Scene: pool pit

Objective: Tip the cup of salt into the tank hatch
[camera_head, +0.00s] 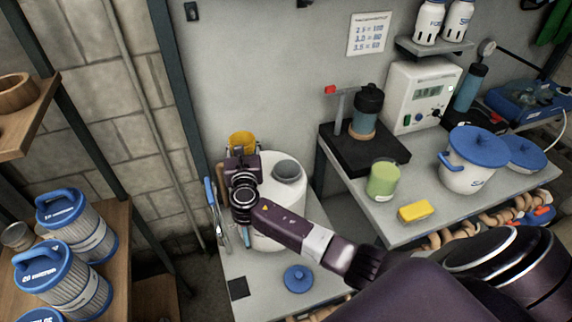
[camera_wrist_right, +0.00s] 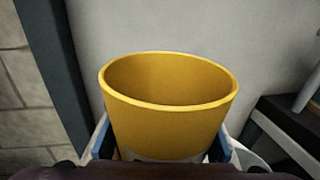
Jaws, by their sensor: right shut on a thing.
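The yellow cup (camera_head: 242,142) is at the far left side of the white tank (camera_head: 275,222), above bench height. My right gripper (camera_head: 242,160) is shut on it. In the wrist view the cup (camera_wrist_right: 165,125) stands about upright between blue-edged fingers, its mouth up. I see only yellow inner wall; its bottom and any salt are hidden. The tank's grey round hatch (camera_head: 288,171) is on its top, to the right of the cup and apart from it. My right arm hides part of the tank. My left gripper is not in view.
A blue lid (camera_head: 298,279) lies on the bench in front of the tank. Blue-handled tools (camera_head: 212,205) stand left of it. The right bench (camera_head: 385,215) holds a green jar (camera_head: 383,179), a yellow sponge (camera_head: 416,211) and a white pot (camera_head: 468,165). Filter cartridges (camera_head: 75,225) stand at left.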

